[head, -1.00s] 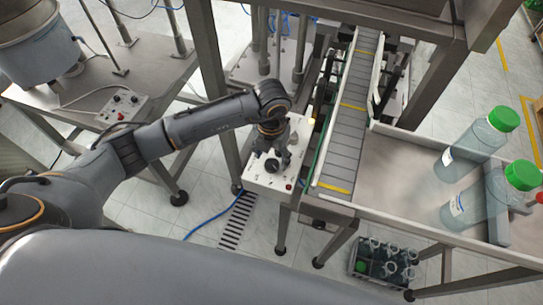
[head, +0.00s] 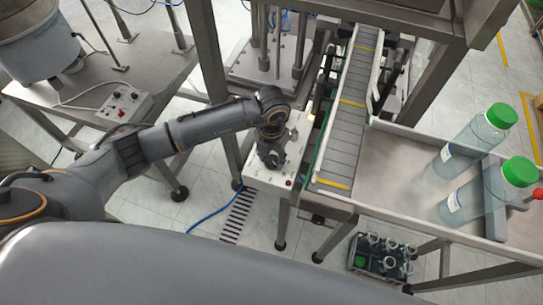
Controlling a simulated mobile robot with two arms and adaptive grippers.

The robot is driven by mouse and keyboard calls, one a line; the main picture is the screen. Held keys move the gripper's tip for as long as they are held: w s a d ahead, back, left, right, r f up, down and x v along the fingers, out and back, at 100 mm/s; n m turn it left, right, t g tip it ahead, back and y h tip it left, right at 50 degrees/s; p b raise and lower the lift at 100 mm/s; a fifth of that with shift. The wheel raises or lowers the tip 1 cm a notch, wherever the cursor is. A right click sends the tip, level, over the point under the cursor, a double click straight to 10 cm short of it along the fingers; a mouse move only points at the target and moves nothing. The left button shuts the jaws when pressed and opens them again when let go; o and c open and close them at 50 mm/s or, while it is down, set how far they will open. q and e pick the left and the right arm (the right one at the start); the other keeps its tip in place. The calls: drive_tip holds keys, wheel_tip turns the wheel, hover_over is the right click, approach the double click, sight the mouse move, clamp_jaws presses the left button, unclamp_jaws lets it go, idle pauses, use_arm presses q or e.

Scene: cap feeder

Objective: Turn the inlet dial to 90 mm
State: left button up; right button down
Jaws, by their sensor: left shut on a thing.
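My left gripper (head: 271,161) points down over the white control panel (head: 262,181) beside the conveyor. Its fingers are shut on a dark dial on that panel, and the gripper hides most of the dial. The dial's scale and its reading cannot be made out. A small red button (head: 289,183) shows at the panel's front right corner. My right gripper is not in the head view.
The conveyor (head: 344,133) runs just right of the panel. A steel tray table (head: 400,165) holds two clear bottles with green caps (head: 502,116). A crate of small bottles (head: 381,258) is on the floor. A steel post stands left of the panel.

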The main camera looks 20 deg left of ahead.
sight(271, 160)
use_arm(q)
drive_tip(key=shift+f+m+b, duration=0.15)
drive_tip(key=shift+m+b, duration=0.45)
drive_tip(key=shift+b, duration=0.2)
drive_tip(key=m+b, duration=0.4)
drive_tip(key=b, duration=0.1)
drive_tip(key=shift+f+b, duration=0.1)
drive_tip(key=shift+b, duration=0.3)
drive_tip(key=shift+r+m+b, duration=0.25)
drive_tip(key=shift+m+b, duration=1.05)
drive_tip(key=shift+b, duration=0.05)
drive_tip(key=o, duration=1.1)
drive_tip(key=shift+o, duration=0.2)
drive_tip(key=shift+r, duration=0.15)
wheel_tip(271, 160, up, 12)
